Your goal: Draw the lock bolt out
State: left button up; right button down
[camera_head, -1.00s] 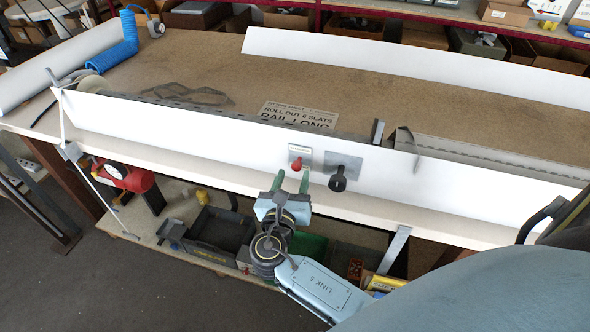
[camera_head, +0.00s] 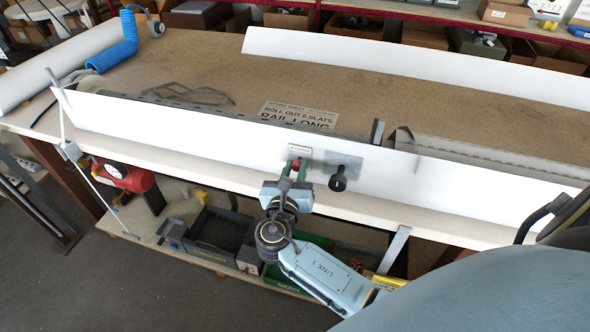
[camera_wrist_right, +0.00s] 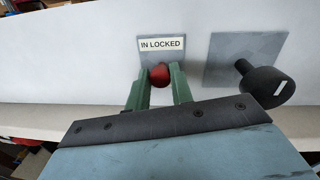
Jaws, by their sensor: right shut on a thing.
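The lock bolt shows as a red knob (camera_wrist_right: 159,75) on a small plate (camera_wrist_right: 161,44) labelled "IN LOCKED", on the white front panel. In the head view the red knob (camera_head: 296,164) sits near the middle of the panel. My right gripper (camera_head: 295,167) reaches it from the front, and its green fingers are shut on the knob's two sides. In the right wrist view the fingers (camera_wrist_right: 160,80) are around the knob. The bolt's shaft is hidden behind the knob. My left gripper is not in view.
A black knob (camera_wrist_right: 266,86) on a grey plate (camera_wrist_right: 243,57) stands out of the panel just right of the bolt. The white panel (camera_head: 200,132) runs along the bench's front. A red tank (camera_head: 124,176) is below at left, and bins stand on the lower shelf.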

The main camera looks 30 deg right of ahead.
jog(key=p+v, duration=0.1)
jog(key=v, duration=0.1)
jog(key=shift+s+a+r+p, duration=0.1)
jog(key=shift+s+a+p, duration=0.05)
jog(key=shift+a+p, duration=0.15)
jog(key=c, duration=1.2)
grip_release()
jog(key=shift+c, duration=0.2)
jog(key=v, duration=1.3)
jog(key=shift+b, duration=0.3)
jog(key=shift+s+a, duration=0.1)
jog(key=shift+s, duration=0.05)
